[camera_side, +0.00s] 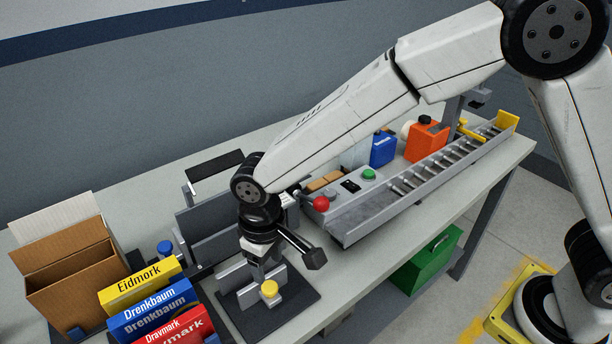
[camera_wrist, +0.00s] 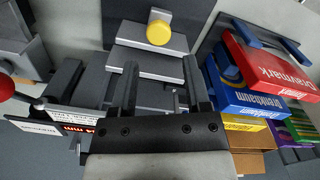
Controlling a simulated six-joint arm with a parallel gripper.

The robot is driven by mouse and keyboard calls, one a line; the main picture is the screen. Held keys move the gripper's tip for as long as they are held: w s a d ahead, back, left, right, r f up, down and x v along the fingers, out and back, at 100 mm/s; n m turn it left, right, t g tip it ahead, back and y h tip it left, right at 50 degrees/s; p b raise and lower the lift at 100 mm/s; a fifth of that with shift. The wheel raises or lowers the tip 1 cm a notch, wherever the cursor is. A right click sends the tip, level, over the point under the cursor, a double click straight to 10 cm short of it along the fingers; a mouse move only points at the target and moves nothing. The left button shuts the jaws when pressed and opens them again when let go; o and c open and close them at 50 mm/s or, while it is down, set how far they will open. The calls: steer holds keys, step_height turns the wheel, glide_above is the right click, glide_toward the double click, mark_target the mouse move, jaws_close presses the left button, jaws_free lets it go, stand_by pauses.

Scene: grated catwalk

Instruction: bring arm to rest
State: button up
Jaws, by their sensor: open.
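My gripper (camera_side: 259,266) points down over a dark base plate (camera_side: 298,309) on the bench, close to a grey fixture (camera_side: 234,277) with a yellow knob (camera_side: 269,289). In the wrist view my gripper (camera_wrist: 164,85) shows two dark fingers spread apart with nothing held between them. The fixture's grey plates (camera_wrist: 146,64) and the yellow knob (camera_wrist: 159,33) lie beyond the fingertips. Whether the fingers touch the fixture I cannot tell. My arm stretches from the right side across the bench.
Yellow, blue and red boxes (camera_side: 139,287) stand at the left, beside an open cardboard box (camera_side: 75,272). A red-knobbed lever (camera_side: 321,203) and a roller conveyor (camera_side: 420,180) lie to the right, with blue (camera_side: 382,151) and orange (camera_side: 427,142) canisters behind. A green bin (camera_side: 425,263) sits below.

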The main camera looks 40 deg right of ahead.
steer(key=shift+r, duration=0.4)
steer(key=s+d+m+t, duration=0.1)
steer(key=s+d, duration=0.3)
steer(key=d, duration=0.9)
steer(key=s+d+r+m+t, duration=0.1)
steer(key=s+d+m, duration=0.2)
steer(key=d, duration=1.1)
steer(key=shift+s+m+t, duration=0.3)
steer(key=shift+s, duration=0.65)
